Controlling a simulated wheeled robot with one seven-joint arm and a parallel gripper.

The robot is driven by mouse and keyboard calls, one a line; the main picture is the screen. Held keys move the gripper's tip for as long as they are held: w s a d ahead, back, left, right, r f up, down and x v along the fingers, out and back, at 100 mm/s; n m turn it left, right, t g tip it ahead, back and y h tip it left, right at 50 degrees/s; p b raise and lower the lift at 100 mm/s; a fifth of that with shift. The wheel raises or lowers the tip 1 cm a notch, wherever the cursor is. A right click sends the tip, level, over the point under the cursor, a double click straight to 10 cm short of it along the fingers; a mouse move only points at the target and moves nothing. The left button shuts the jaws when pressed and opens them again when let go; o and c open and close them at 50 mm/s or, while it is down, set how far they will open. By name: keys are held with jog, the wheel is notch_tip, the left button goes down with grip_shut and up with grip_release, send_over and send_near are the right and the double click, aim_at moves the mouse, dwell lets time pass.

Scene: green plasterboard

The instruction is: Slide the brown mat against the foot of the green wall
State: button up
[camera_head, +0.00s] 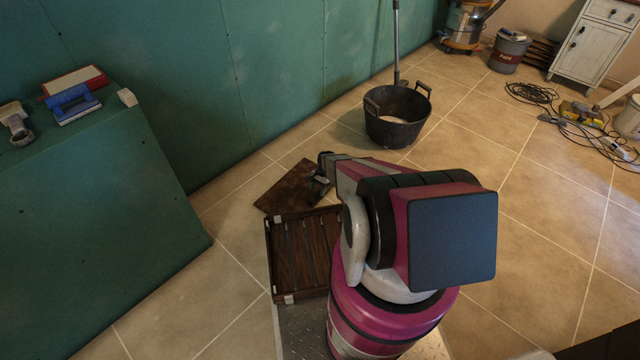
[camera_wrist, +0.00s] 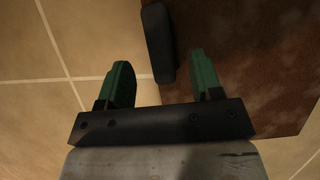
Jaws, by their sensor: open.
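The brown mat (camera_head: 286,187) lies flat on the tiled floor, with a strip of bare tile between it and the foot of the green wall (camera_head: 270,60). My gripper (camera_head: 322,178) is over the mat's right side and hides part of it. In the wrist view, my gripper (camera_wrist: 158,62) is open, its green fingers apart. The mat (camera_wrist: 255,60) fills the right side there, under the right finger; the left finger is over tile. A black rounded bar (camera_wrist: 158,42) lies along the mat's edge, between and just beyond the fingertips. Contact cannot be told.
A black bucket (camera_head: 397,118) stands right of the mat, near the wall. A green-sided block (camera_head: 90,200) stands at the left, carrying a red-and-blue item (camera_head: 74,98). A cable (camera_head: 535,94) lies far right. Open tile lies between the mat and the wall.

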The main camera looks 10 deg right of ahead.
aim_at(316, 195)
jog(key=shift+x, duration=2.35)
jog(key=shift+r, duration=0.1)
grip_shut()
jog(key=shift+m+y, duration=0.3)
jog(key=shift+m, duration=0.3)
